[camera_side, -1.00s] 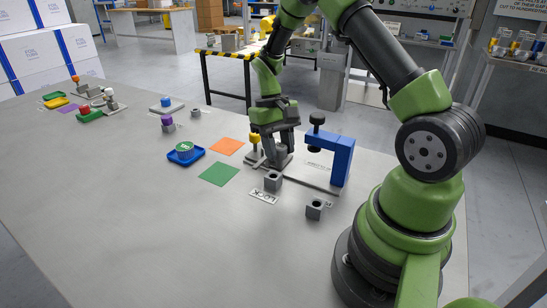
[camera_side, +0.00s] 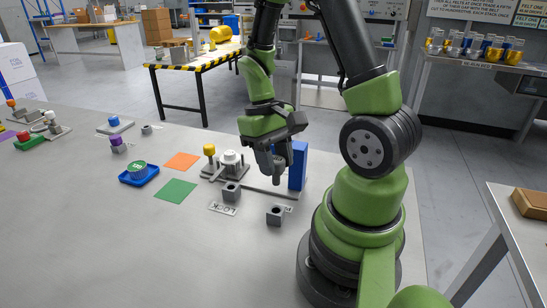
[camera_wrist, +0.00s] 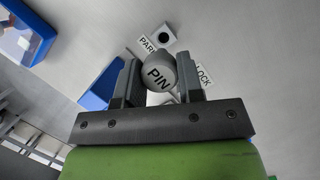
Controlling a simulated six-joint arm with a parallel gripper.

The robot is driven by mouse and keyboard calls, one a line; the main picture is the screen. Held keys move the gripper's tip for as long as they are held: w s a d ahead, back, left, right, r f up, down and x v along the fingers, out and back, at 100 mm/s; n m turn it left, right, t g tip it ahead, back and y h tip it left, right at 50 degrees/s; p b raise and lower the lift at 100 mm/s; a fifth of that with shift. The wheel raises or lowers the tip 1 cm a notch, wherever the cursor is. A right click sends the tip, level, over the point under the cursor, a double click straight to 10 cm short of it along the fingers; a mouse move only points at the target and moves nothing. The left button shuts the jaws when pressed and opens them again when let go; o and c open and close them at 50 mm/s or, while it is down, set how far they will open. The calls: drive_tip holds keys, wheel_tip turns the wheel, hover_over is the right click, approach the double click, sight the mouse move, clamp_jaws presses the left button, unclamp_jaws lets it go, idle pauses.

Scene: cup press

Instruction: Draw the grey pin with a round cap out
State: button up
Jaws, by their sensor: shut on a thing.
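My gripper (camera_side: 276,160) is shut on the grey pin (camera_side: 278,173), which hangs upright below the jaws, its lower end seemingly clear of the table. A grey block with a dark, empty-looking hole (camera_side: 231,192) stands by the LOCK label (camera_side: 223,208), left of the pin. A second grey block (camera_side: 275,215) with an open hole stands nearer the front, beside the partly hidden PARK label (camera_wrist: 147,43).
The blue press frame (camera_side: 298,165) stands close behind and right of the pin. A white round part (camera_side: 230,160) and a yellow knob (camera_side: 209,150) stand to the left. Green (camera_side: 175,190) and orange (camera_side: 182,161) squares lie farther left. The front table is clear.

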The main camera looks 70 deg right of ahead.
sight(275, 183)
drive_tip(key=shift+f, duration=2.85)
drive_tip(key=shift+f, duration=2.05)
drive_tip(key=o, duration=1.2)
drive_tip(key=shift+c, duration=0.2)
drive_tip(key=v, duration=1)
